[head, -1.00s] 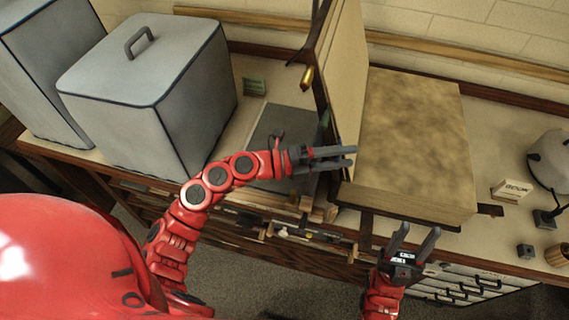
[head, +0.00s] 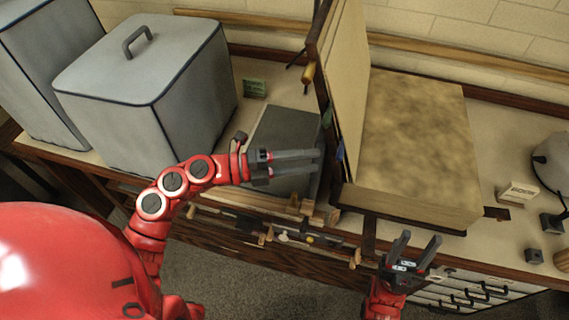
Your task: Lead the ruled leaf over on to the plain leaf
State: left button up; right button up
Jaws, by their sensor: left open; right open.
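A large thick book lies on the bench with a brown mottled page (head: 415,130) facing up on its right side. A tall cream leaf or board (head: 347,75) stands nearly upright along the left edge of that page. I see no ruling on its visible face and cannot tell whether it is the ruled leaf. My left gripper (head: 316,160) is open and empty, pointing right, just left of the standing board's lower part. I cannot tell whether it touches. My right gripper (head: 420,240) is open and empty in front of the book's near edge.
A dark grey slab (head: 283,130) lies left of the standing board, partly behind my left gripper. A big grey box with a handle (head: 145,90) stands further left. A small cream box (head: 518,193) and a grey rounded vessel (head: 555,160) stand at right.

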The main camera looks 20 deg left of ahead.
pick_arm(q)
jog(key=shift+b+v, duration=0.6)
jog(key=shift+v, duration=1.6)
